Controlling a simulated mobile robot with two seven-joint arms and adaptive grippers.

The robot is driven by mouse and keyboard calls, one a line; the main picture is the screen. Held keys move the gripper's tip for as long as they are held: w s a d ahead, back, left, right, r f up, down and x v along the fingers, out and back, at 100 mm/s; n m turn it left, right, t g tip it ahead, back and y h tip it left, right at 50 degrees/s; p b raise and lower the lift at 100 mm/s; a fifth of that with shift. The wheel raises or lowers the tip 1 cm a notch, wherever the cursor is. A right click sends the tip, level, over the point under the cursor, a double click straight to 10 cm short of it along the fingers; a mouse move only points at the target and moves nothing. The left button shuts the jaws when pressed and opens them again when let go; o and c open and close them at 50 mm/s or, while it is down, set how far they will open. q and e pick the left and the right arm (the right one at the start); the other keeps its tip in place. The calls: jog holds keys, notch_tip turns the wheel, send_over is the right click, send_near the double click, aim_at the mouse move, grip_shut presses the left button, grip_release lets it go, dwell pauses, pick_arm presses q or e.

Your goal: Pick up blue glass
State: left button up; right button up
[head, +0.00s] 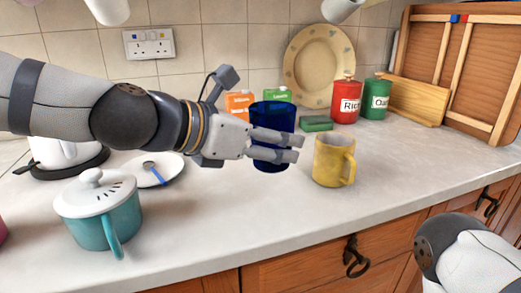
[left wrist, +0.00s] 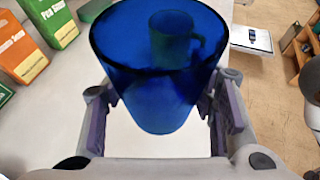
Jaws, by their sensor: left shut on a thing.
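The blue glass (head: 271,118) is a dark blue, see-through tumbler, upright over the counter in the head view. My left gripper (head: 276,147) reaches it from the left and is shut on its lower half, one finger across the near side. In the left wrist view the blue glass (left wrist: 160,85) stands between the two finger pads of the left gripper (left wrist: 165,125). Whether its base touches the counter is not clear. My right gripper is not in view; only part of my right arm shows at the lower right.
A yellow mug (head: 333,160) stands just right of the glass. Behind are an orange carton (head: 239,104), a green box (head: 317,123), a red canister (head: 345,103) and a green canister (head: 375,101). A teal lidded pot (head: 98,214) stands front left. The front counter is clear.

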pick_arm(q)
jog(key=s+d+r+p, duration=0.1)
jog(key=s+d+r, duration=0.4)
jog(key=s+d, duration=0.1)
jog(key=shift+s, duration=0.8)
dwell(0.4)
